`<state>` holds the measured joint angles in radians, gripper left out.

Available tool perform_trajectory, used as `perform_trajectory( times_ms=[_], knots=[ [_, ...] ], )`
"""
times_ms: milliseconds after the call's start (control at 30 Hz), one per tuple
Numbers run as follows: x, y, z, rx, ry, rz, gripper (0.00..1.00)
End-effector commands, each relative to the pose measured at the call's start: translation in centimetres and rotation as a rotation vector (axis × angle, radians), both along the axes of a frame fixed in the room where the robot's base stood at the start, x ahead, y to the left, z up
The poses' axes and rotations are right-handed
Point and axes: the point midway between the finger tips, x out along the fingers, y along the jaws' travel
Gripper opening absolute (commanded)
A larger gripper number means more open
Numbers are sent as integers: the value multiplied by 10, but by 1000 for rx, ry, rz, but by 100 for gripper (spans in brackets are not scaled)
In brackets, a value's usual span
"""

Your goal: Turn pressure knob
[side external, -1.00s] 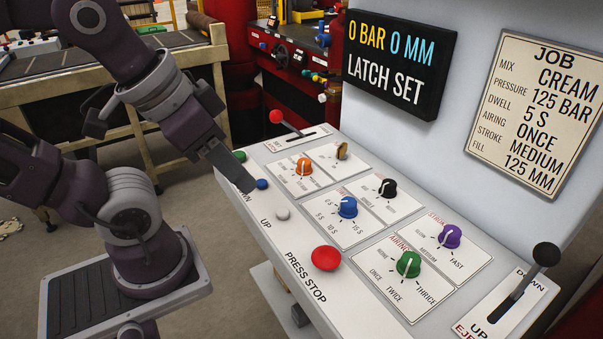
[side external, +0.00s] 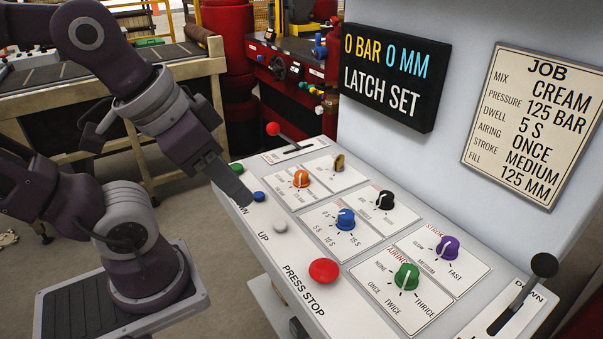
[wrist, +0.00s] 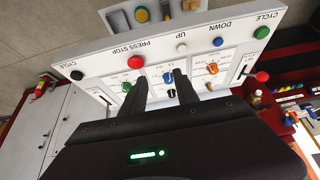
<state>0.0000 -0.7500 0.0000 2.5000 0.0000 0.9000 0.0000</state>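The control panel's orange knob (side external: 301,179) sits on a labelled plate near the top left; it also shows in the wrist view (wrist: 212,68). Its small lettering is hard to read, so I cannot confirm it is the pressure knob. My gripper (wrist: 160,77) has its two fingers apart with nothing between them. In the side view its tip (side external: 243,196) hangs over the panel's left edge by the blue button (side external: 259,196), left of the orange knob and apart from it. The display (side external: 387,77) reads 0 BAR 0 MM, LATCH SET. The job card (side external: 533,120) reads PRESSURE 125 BAR.
Nearby knobs are brown (side external: 339,162), blue (side external: 345,219), black (side external: 385,200), purple (side external: 447,248) and green (side external: 406,277). A red-tipped lever (side external: 273,129) stands behind, a black lever (side external: 543,265) at right. The red press stop button (side external: 323,271) and a white button (side external: 280,226) line the front edge.

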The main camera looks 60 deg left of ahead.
Motion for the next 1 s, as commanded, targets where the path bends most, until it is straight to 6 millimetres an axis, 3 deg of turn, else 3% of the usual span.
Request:
perform_trajectory(
  times_ms=[100,200,233,333,433,500,600,700,833,1000],
  knots=[
    [0,0,0,0,0,0,36],
    [6,2,3,-10,12,32,53],
    [13,4,5,-21,26,66,53],
    [54,20,13,-88,106,284,53],
    [114,53,9,-177,202,597,53],
    [153,82,-6,-232,262,817,53],
    [193,124,-38,-294,331,1094,53],
    [217,156,-68,-333,374,1292,53],
    [227,175,-91,-355,400,1416,53],
    [227,177,-118,-358,406,1433,53]
  ],
)
